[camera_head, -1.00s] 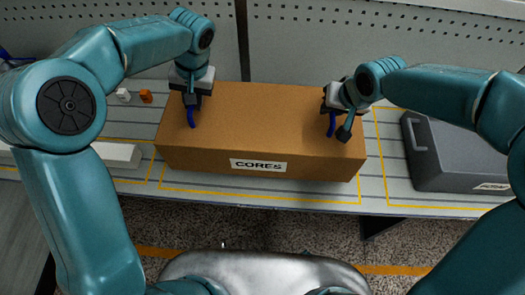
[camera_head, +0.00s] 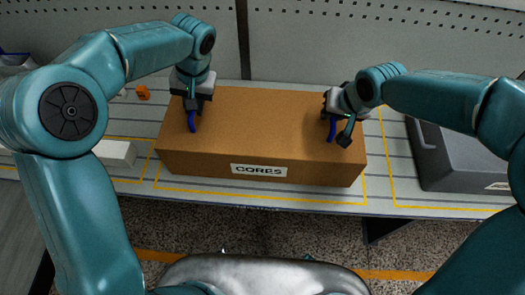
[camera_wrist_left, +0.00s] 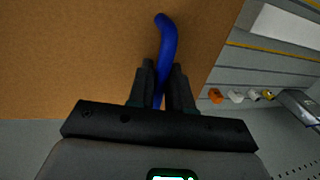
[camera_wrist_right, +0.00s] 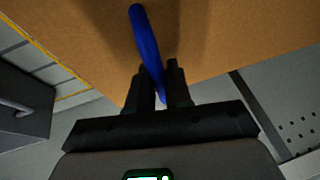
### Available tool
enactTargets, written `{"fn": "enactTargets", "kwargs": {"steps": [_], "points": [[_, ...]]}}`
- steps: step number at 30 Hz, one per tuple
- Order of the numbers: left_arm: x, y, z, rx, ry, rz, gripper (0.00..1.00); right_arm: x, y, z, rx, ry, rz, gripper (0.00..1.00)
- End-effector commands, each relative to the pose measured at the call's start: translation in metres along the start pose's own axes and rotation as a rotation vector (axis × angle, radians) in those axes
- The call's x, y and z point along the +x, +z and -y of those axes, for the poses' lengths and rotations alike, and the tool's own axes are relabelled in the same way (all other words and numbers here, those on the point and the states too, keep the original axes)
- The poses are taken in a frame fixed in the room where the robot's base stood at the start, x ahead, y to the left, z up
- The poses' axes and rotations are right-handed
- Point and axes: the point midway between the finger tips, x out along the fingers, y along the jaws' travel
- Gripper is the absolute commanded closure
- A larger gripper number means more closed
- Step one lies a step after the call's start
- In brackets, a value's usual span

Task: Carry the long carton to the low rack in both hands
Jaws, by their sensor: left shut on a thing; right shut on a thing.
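The long brown carton (camera_head: 265,125), labelled CORES, lies level across the middle of the head view. It has a blue handle near each end of its top. My left gripper (camera_head: 191,104) is shut on the left handle (camera_wrist_left: 166,40). My right gripper (camera_head: 342,125) is shut on the right handle (camera_wrist_right: 146,38). The carton is over a grey slatted surface (camera_head: 378,170), within a yellow outline. I cannot tell whether its hidden underside touches the surface, or whether this surface is the low rack.
A grey case (camera_head: 455,160) with a handle stands to the right. A white block (camera_head: 115,153) and a small orange piece (camera_head: 142,92) are to the left. A perforated panel (camera_head: 330,40) rises behind. Speckled floor (camera_head: 200,235) shows in front.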

Motion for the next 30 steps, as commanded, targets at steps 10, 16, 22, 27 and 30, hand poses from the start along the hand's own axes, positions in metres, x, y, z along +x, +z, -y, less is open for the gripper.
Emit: {"fn": "enactTargets", "kwargs": {"steps": [10, 16, 22, 27, 30], "points": [[0.005, 0.0, -0.001, 0.0, 0.001, 0.0, 0.55, 0.005, 0.002, -0.001, 0.0, -0.001, 0.0, 0.55], [-0.001, 0.0, -0.001, -0.001, 0.0, -0.002, 0.55, 0.005, 0.002, -0.001, 0.0, 0.0, 0.0, 0.55], [-0.039, -0.001, -0.001, 0.0, 0.001, -0.007, 0.55, 0.005, 0.002, -0.001, 0.0, 0.0, 0.0, 0.55], [-0.078, -0.001, -0.002, 0.0, 0.002, -0.006, 0.55, 0.005, 0.002, -0.001, 0.0, 0.0, 0.0, 0.55], [-0.096, 0.0, -0.002, 0.0, 0.002, -0.005, 0.55, 0.005, 0.002, -0.001, 0.0, 0.0, 0.0, 0.55]]}}
